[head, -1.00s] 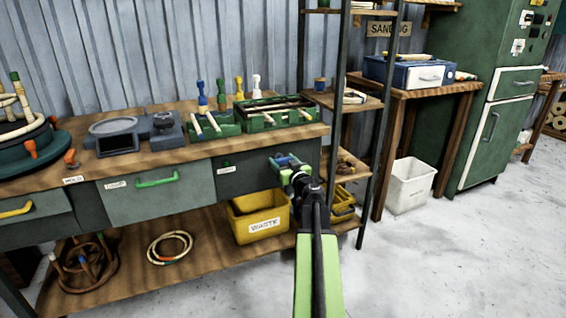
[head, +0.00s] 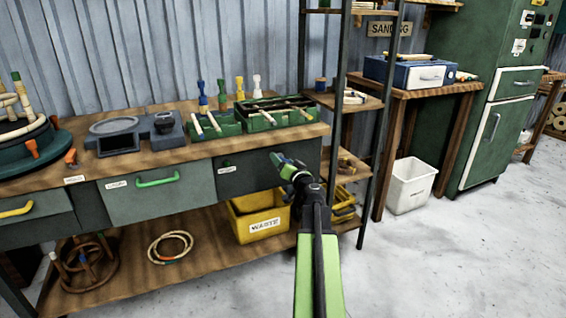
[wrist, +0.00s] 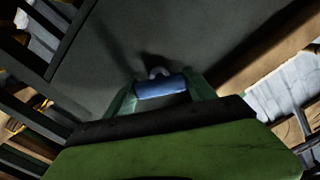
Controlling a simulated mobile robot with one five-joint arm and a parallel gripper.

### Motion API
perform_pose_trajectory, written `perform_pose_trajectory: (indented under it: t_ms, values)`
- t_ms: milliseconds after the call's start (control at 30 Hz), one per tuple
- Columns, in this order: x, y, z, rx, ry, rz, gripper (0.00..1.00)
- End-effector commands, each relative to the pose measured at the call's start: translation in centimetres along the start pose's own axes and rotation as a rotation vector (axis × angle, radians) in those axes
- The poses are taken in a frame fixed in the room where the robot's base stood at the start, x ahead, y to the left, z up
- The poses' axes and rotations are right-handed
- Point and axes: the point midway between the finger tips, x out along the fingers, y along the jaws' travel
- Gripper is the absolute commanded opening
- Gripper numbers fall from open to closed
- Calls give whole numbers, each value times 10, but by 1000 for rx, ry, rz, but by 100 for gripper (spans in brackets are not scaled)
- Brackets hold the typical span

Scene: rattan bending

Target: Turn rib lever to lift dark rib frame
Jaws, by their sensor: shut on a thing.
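My gripper (head: 279,160) is at the front of the dark grey drawer (head: 236,175) at the right end of the bench. In the wrist view, my gripper (wrist: 161,90) is shut on a short blue handle (wrist: 160,88), with a greenish finger on each side. The handle sits by a small pale loop against a dark grey panel (wrist: 105,50). A dark green round former (head: 22,160) with pale rods stands at the far left, cut by the picture edge. Orange levers (head: 70,157) stand beside it. I cannot tell which part is the rib lever or dark rib frame.
Green trays (head: 270,112) with pale rods stand on the bench above my gripper. A yellow waste bin (head: 259,218) is on the lower shelf. A dark shelf post (head: 379,150) rises close to the right. Concrete floor (head: 470,265) is clear at the right.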

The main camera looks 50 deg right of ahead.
Motion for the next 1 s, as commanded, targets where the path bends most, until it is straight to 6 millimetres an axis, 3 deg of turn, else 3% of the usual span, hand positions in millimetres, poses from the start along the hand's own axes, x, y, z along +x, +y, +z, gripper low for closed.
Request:
perform_pose_trajectory:
  t_ms: [1000]
  values:
    - [1, 0, -1, 891, 0, -1, 23]
